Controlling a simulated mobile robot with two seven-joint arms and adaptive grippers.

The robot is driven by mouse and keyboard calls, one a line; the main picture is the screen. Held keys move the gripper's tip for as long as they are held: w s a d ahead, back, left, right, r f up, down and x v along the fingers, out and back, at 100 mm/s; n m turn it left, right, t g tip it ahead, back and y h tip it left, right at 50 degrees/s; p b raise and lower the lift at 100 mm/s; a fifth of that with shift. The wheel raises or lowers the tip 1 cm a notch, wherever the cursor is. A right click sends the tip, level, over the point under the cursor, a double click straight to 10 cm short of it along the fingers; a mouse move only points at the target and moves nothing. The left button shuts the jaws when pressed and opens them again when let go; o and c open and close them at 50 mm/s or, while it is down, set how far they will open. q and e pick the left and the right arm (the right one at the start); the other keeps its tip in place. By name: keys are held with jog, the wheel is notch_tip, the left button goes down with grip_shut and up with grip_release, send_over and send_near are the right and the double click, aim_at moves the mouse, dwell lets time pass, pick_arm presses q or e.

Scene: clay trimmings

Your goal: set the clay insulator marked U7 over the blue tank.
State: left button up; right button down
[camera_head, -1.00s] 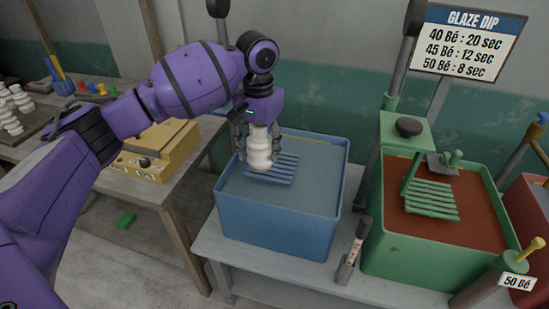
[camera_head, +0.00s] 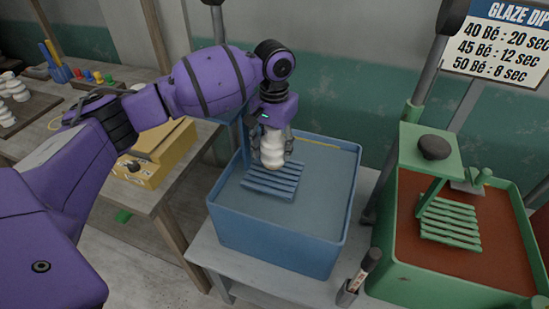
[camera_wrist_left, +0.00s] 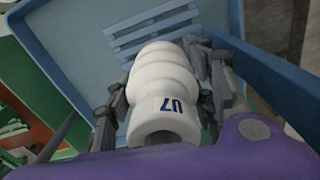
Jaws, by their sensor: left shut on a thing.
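My left gripper (camera_head: 273,147) is shut on the white ribbed clay insulator (camera_head: 272,151) and holds it upright over the blue tank (camera_head: 278,246). The insulator (camera_wrist_left: 163,88) also shows in the left wrist view, with the blue mark U7 near its hollow end and gripper fingers on both sides. A blue slatted rack (camera_head: 270,182) lies inside the tank, just below the insulator. I cannot tell whether the insulator's lower end touches the slats. My right gripper is not in view.
A green tank (camera_head: 420,283) with brown-red glaze, its own slatted rack and a black knob stands to the right. A marker in a holder (camera_head: 358,277) stands between the tanks. The GLAZE DIP sign (camera_head: 500,45) is behind. A wooden bench with a yellow box (camera_head: 155,152) is left.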

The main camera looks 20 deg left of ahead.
aim_at(274, 159)
pick_arm(q)
jog(key=shift+w+f, duration=0.1)
jog(key=shift+f, duration=2)
jog(key=shift+f, duration=0.1)
jog(key=o, duration=1.7)
jog(key=shift+f, duration=0.1)
notch_tip(274, 159, up, 12)
jog(key=shift+r, duration=0.15)
